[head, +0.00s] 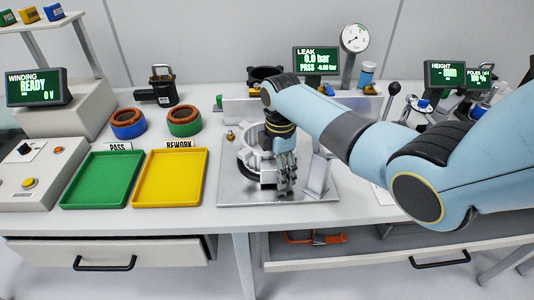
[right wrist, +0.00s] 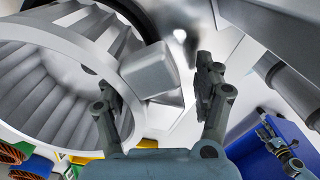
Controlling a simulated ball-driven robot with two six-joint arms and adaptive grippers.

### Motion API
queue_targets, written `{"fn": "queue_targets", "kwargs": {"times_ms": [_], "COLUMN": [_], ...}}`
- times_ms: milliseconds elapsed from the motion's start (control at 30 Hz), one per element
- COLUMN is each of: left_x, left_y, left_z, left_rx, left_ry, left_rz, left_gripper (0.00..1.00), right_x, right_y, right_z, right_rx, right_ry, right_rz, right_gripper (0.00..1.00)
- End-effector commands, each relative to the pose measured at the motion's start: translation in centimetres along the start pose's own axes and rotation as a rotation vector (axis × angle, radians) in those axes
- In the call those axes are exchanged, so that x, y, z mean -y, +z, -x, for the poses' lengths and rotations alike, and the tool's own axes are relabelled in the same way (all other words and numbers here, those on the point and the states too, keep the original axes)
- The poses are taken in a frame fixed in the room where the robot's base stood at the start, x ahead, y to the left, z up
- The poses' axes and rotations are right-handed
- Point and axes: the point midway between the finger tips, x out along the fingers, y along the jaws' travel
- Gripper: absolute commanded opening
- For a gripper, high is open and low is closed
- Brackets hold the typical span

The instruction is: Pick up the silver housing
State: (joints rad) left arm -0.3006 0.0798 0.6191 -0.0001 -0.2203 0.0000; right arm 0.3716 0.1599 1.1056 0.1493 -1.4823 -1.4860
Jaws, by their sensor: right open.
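The silver housing (head: 250,160) stands on the grey metal plate of the leak station, partly hidden behind my right gripper (head: 284,178). In the right wrist view the housing (right wrist: 45,85) fills the left side, with its ribbed bore showing. A blocky silver lug (right wrist: 150,70), seemingly part of the housing, shows between the fingers. My right gripper (right wrist: 158,95) is open, and its left finger overlaps the housing's rim in the picture. I cannot tell whether the finger touches it. My left gripper is not in view.
A silver upright bracket (head: 318,178) stands close right of the gripper on the plate (head: 235,192). A yellow tray (head: 170,178) and a green tray (head: 102,180) lie to the left, with two copper-wound rings behind. The leak display (head: 316,61) stands behind.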

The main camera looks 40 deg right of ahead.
Motion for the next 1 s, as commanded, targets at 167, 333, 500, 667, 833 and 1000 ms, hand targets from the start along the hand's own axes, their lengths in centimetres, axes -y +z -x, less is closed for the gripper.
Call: {"fn": "queue_targets", "kwargs": {"times_ms": [167,333,500,667,833,1000], "left_x": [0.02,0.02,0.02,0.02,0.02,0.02], "left_y": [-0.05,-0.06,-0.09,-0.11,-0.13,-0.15], "left_z": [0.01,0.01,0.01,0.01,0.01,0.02], "left_rx": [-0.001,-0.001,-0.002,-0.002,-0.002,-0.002], "left_ry": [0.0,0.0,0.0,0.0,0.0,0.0], "left_rz": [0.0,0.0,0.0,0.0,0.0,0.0], "left_gripper": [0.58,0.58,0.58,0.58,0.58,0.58], "right_x": [-0.02,-0.02,-0.04,-0.05,-0.27,-0.25], "right_y": [-0.02,-0.02,-0.02,-0.01,-0.02,-0.02], "right_z": [0.05,0.06,0.08,0.09,0.28,0.3], "right_rx": [0.0,0.0,0.0,0.0,0.0,0.0], "right_ry": [0.001,0.001,0.001,0.002,0.007,0.007], "right_rz": [0.0,0.0,0.0,0.0,0.0,0.0], "right_gripper": [0.65,0.43,0.2,0.0,0.0,0.0]}}
